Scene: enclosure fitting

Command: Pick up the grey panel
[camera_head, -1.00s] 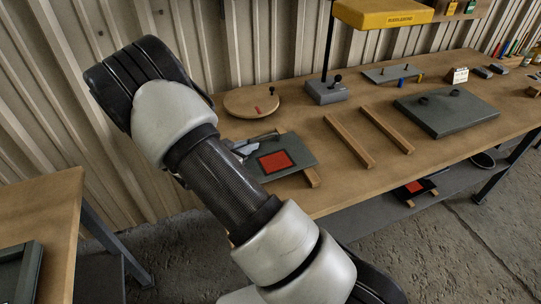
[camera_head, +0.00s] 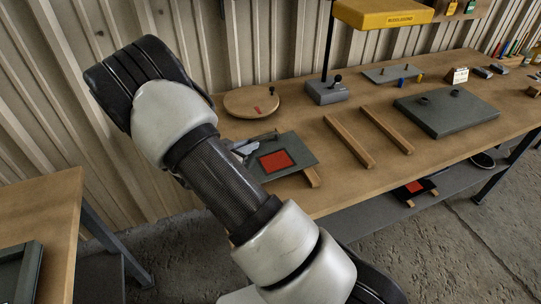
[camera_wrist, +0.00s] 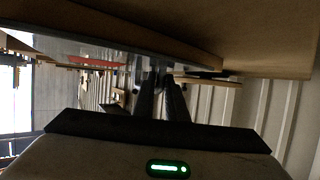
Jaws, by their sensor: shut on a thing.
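The grey panel (camera_head: 298,145) has a red square and a bar-like handle on its top. In the head view it is over wooden strips at the left end of the workbench. My gripper (camera_head: 243,149) is at the panel's left side, partly hidden behind my arm. In the wrist view my gripper (camera_wrist: 162,78) has its two dark fingers close together, shut on the panel at its handle side. The panel shows there edge-on as a thin grey strip with red on it. The exact grip contact is too dark to see.
A round wooden disc (camera_head: 251,102) and a grey box with a black knob (camera_head: 326,92) stand behind the panel. Two bare wooden strips (camera_head: 349,141) lie to its right, then a larger grey plate (camera_head: 447,112). Another table (camera_head: 40,215) is at the left.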

